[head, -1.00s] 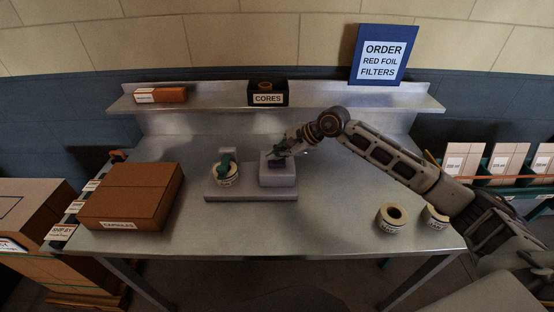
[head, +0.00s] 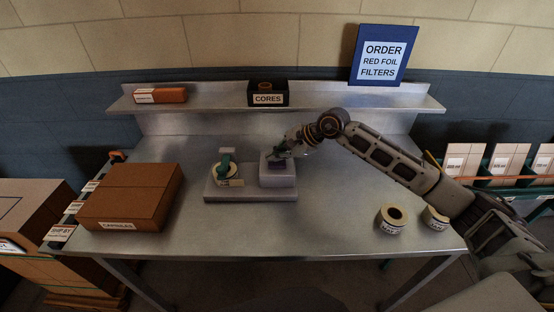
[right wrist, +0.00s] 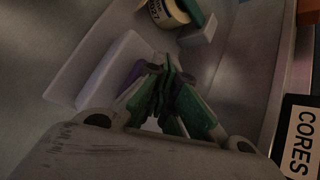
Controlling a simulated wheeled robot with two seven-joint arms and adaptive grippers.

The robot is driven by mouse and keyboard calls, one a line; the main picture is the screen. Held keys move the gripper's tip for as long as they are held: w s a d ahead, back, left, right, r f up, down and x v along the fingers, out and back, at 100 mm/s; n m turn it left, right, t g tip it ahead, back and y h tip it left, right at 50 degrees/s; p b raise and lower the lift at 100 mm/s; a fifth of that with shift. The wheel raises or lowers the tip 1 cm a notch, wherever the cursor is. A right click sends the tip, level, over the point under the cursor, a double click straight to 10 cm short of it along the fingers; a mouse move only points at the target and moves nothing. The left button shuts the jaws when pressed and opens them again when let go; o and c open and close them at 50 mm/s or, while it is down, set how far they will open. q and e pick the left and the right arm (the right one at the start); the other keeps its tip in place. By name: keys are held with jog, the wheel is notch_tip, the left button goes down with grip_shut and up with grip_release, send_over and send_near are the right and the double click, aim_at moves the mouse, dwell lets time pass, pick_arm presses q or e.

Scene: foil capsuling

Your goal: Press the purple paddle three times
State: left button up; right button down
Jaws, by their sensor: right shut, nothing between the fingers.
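The purple paddle (head: 277,164) is on the pale block at the right of the grey machine (head: 250,196) on the table. In the right wrist view a strip of the purple paddle (right wrist: 127,76) shows beside my fingers, which hide the rest. My right gripper (head: 276,154) is shut and empty, its tips at the paddle's top. In the right wrist view my green fingertips (right wrist: 166,66) are together over it. I cannot tell whether they touch it. My left gripper is not in view.
A labelled roll (head: 222,175) with a green part sits left of the paddle block. A brown capsules box (head: 130,195) stands at the left. Two rolls (head: 391,218) (head: 434,218) lie at the right. A cores box (head: 267,93) is on the shelf behind.

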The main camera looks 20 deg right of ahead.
aim_at(276, 163)
jog(key=shift+r, duration=0.1)
jog(key=shift+r+p, duration=0.4)
jog(key=shift+r, duration=0.65)
jog(key=shift+r+p, duration=0.85)
jog(key=shift+r, duration=1.7)
dwell(0.4)
